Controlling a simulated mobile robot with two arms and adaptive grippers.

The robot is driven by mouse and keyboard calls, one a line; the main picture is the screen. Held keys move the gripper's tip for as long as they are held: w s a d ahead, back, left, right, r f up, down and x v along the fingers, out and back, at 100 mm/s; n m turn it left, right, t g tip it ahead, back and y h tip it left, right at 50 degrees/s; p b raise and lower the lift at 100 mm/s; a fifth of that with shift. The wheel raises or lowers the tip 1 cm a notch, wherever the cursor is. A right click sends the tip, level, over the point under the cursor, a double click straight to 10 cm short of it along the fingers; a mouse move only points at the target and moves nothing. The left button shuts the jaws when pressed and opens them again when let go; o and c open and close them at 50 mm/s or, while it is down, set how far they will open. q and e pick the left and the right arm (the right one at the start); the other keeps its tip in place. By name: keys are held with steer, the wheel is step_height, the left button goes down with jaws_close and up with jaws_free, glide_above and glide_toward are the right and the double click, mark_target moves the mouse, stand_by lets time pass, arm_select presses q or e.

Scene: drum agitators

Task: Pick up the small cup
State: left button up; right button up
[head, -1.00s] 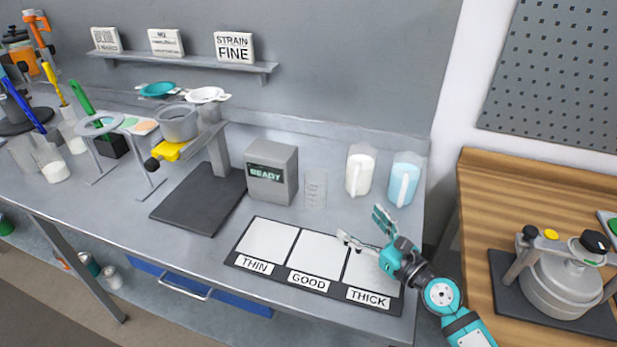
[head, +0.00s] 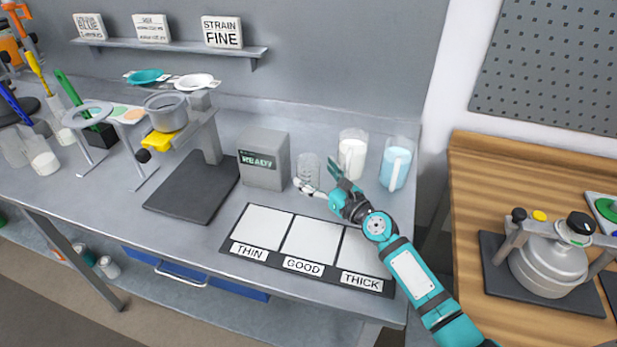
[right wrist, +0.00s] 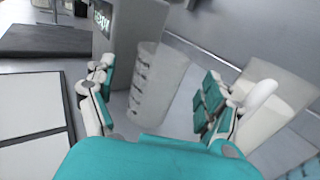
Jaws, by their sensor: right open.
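The small cup (head: 308,172) is a clear, empty-looking graduated beaker. It stands upright on the grey bench, just right of the grey READY box (head: 264,160). My right gripper (head: 319,181) is open, with its fingers close in front of the cup in the head view. In the right wrist view the cup (right wrist: 155,85) stands between the two spread fingers, a little beyond the fingertips and leaning in the picture. The right fingers (right wrist: 150,100) do not appear closed on it. My left gripper is not in view.
A jug of white liquid (head: 352,158) and a jug of blue liquid (head: 396,168) stand close right of the cup. A mat with THIN, GOOD and THICK panels (head: 302,263) lies in front. A stand with a dark base (head: 192,188) is to the left.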

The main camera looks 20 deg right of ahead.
mark_target(302, 161)
steer(key=x, duration=0.4)
steer(key=shift+w, duration=0.1)
steer(key=shift+r, duration=0.1)
steer(key=shift+c, duration=0.7)
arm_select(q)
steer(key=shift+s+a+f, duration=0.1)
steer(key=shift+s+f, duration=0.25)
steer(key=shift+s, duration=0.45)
arm_select(e)
steer(key=c, duration=0.8)
